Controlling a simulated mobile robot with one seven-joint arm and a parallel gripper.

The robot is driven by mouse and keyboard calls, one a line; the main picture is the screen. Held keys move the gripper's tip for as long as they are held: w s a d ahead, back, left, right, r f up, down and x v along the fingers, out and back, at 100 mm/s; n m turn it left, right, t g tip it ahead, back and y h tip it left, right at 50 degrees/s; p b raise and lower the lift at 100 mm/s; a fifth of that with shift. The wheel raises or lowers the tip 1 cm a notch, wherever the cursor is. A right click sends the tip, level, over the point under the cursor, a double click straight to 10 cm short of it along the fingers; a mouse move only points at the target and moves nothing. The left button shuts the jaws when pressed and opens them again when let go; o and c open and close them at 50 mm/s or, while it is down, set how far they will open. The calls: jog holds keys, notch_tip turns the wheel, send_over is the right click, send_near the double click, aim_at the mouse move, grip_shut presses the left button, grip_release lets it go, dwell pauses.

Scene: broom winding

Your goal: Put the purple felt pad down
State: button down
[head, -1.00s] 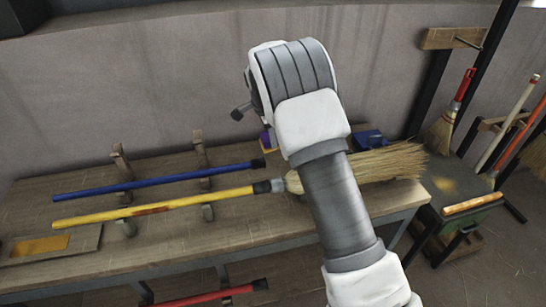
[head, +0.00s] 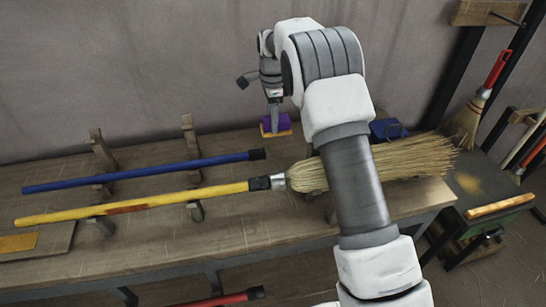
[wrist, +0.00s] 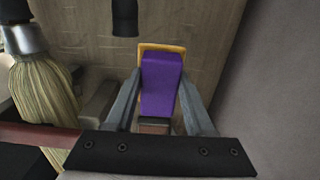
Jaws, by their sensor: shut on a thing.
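The purple felt pad (head: 285,122) is at the back of the workbench, near the wall. A flat orange-yellow piece (head: 284,133) shows under it. In the wrist view the purple pad (wrist: 161,82) lies between my two grey fingers, with the yellow edge (wrist: 161,46) showing past its far end. My gripper (wrist: 161,76) is shut on the pad and points down at the bench. In the head view my gripper (head: 274,122) partly covers the pad. I cannot tell whether the yellow piece touches the bench.
A blue handle (head: 150,172) and a yellow-handled broom (head: 160,202) lie across wooden rests on the workbench (head: 130,245). The broom's bristles (head: 415,158) extend right, behind my arm. A blue dustpan (head: 388,130) is to the right. The wall (head: 130,75) is close behind.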

notch_tip(320, 180, down, 10)
jog(key=shift+r+b, duration=0.25)
jog(key=shift+b, duration=0.1)
dwell(0.4)
jog(key=shift+f, duration=0.15)
jog(key=shift+c, duration=1.3)
grip_release()
jog(key=shift+f, duration=0.15)
